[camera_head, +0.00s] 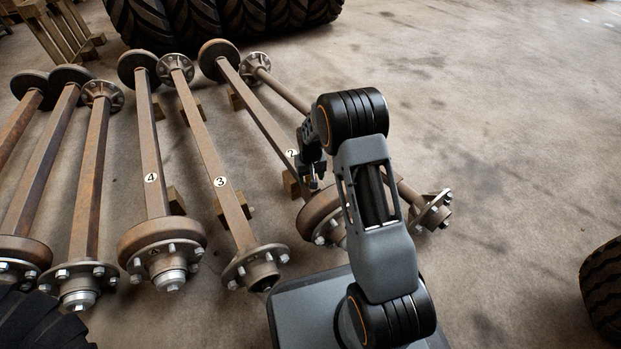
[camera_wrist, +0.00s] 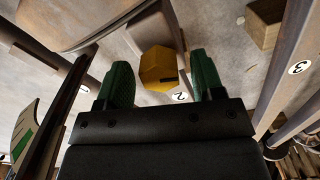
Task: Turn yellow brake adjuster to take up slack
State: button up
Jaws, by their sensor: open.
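The yellow brake adjuster (camera_wrist: 158,66) is a faceted yellow block with a dark slot on its lower right side in the wrist view. My gripper (camera_wrist: 161,74) has two green fingers, open, one to each side of the adjuster in the picture. I see no contact, and cannot tell how far the fingertips are from it. In the head view my gripper (camera_head: 314,184) is over axle 2 (camera_head: 262,112), close to its near brake drum (camera_head: 320,208). The adjuster is hidden there. The "2" label also shows in the wrist view (camera_wrist: 180,96), below the adjuster.
Axle 3 (camera_head: 205,140) and axle 4 (camera_head: 147,140) lie to the left on wooden blocks. Another axle (camera_head: 285,92) passes close on the right, behind my arm. Large tyres stand at the back (camera_head: 225,15) and right edge (camera_head: 603,290).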

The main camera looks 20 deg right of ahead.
jog(key=shift+f, duration=0.1)
jog(key=shift+c, duration=0.2)
jog(key=c, duration=0.9)
